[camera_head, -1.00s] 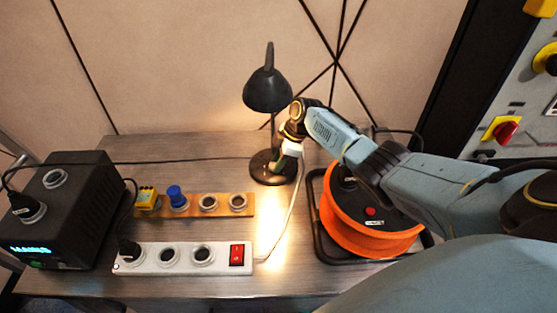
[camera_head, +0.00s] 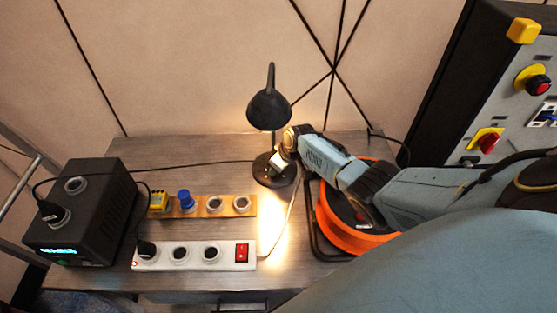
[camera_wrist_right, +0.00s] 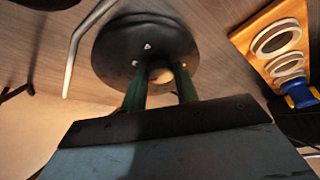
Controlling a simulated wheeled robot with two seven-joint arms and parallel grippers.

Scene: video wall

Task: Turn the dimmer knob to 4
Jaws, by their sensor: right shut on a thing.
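The black desk lamp (camera_head: 268,108) stands on the table and is lit. Its round base also fills the upper middle of the right wrist view (camera_wrist_right: 118,52). The dimmer knob (camera_wrist_right: 160,76) shows there as a small tan round piece at the base's near edge. My right gripper (camera_wrist_right: 160,82) has its two green fingers on either side of it, shut on it. Any scale or numbers are not visible. In the head view my right gripper (camera_head: 279,162) is over the lamp base and hides the knob. My left gripper is not in view.
An orange cable reel (camera_head: 345,238) lies under my right arm. A white power strip (camera_head: 222,264), a wooden socket board (camera_head: 245,207) and a black box with a lit display (camera_head: 100,215) stand to the left. A control panel (camera_head: 500,90) is at the right.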

